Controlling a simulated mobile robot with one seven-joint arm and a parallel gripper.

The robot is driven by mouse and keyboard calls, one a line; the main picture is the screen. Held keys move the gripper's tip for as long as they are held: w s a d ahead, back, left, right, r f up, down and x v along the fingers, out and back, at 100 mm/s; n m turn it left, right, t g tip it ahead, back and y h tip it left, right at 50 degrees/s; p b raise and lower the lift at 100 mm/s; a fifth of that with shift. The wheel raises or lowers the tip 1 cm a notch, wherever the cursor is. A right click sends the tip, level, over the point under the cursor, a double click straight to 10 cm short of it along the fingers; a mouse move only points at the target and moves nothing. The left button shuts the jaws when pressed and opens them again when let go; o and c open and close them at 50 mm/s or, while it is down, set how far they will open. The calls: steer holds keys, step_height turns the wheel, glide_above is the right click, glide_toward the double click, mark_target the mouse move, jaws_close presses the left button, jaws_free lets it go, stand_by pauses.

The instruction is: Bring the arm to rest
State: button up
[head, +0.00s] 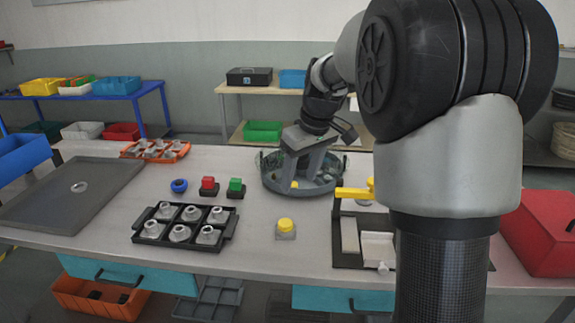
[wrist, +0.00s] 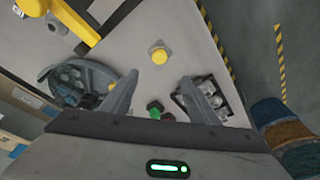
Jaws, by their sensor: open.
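My gripper (head: 299,178) is at the end of my arm, its fingers pointing down and overlapping the round grey tank (head: 273,183) in the head view. The wrist view shows the two fingers (wrist: 164,92) spread apart with nothing between them. There the tank (wrist: 127,90) lies beside the left finger. I cannot tell how high the fingertips are above the tank. A yellow spot shows inside the tank, partly hidden by the fingers.
A black tray (head: 147,232) of metal parts, red (head: 208,184) and green (head: 236,185) buttons, a yellow button (head: 286,225) and a yellow-handled fixture (head: 352,193) stand on the table.

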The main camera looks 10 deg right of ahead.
steer(key=s+a+r+m+t+p, duration=0.15)
steer(key=s+r+p, duration=0.25)
steer(key=s+r, duration=0.8)
steer(key=s+a+m+t+h+p, duration=0.1)
steer(key=s+m+p, duration=0.3)
steer(key=s, duration=1.2)
steer(key=shift+s, duration=0.3)
